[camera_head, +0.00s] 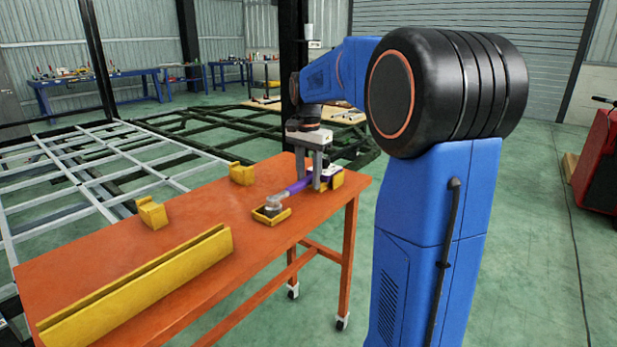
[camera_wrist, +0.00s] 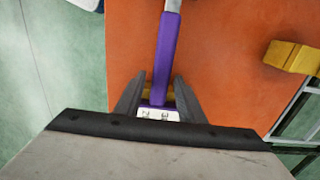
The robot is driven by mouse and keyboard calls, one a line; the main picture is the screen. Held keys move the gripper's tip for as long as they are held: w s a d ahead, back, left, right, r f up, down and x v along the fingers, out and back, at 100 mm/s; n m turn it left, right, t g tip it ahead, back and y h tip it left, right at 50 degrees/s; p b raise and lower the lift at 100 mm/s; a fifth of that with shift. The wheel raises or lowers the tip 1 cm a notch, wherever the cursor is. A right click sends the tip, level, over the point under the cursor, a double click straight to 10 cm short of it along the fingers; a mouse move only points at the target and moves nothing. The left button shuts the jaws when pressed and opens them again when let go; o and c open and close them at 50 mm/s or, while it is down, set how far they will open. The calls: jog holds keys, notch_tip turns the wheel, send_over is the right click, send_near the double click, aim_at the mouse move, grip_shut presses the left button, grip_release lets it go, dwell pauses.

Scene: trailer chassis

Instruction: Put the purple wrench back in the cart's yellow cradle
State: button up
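The purple wrench (camera_head: 298,187) lies along the right part of the orange cart. Its grey head is at a shallow yellow tray (camera_head: 259,217), and its white-labelled end is by a yellow block (camera_head: 337,181). These yellow pieces appear to form the cradle. My gripper (camera_head: 310,184) is down over the handle near the labelled end. In the wrist view the purple handle (camera_wrist: 166,60) runs between the fingers of my gripper (camera_wrist: 159,78), with narrow gaps showing beside it. The fingers look open around it. Exact seating of the wrench is partly hidden by the gripper.
The orange cart top (camera_head: 190,270) also bears a long yellow channel (camera_head: 140,287) and two small yellow blocks (camera_head: 152,213) (camera_head: 242,174). A grey trailer frame (camera_head: 75,180) lies beyond the cart's left side. A red cabinet (camera_head: 600,165) stands far right.

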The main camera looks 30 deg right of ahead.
aim_at(308, 177)
jog(key=shift+r, duration=0.1)
notch_tip(308, 177, up, 12)
jog(key=s+a+f+n+t, duration=0.1)
jog(key=s+a+f+n, duration=0.15)
jog(key=s+a, duration=0.35)
jog(key=s+a+f+n+t, duration=0.1)
jog(key=s+a+f+n, duration=0.2)
jog(key=s+f, duration=0.3)
jog(key=s+a+f+n+t, duration=0.1)
jog(key=s+a+f+n, duration=0.2)
jog(key=s+f, duration=0.4)
jog(key=s+a+f+n+t, duration=0.1)
jog(key=s+a+f+n, duration=0.2)
jog(key=s, duration=0.8)
notch_tip(308, 177, down, 3)
jog(key=shift+a+f+n+t, duration=0.15)
jog(key=shift+a+n+t, duration=0.25)
jog(key=shift+n, duration=0.85)
jog(key=shift+s, duration=0.1)
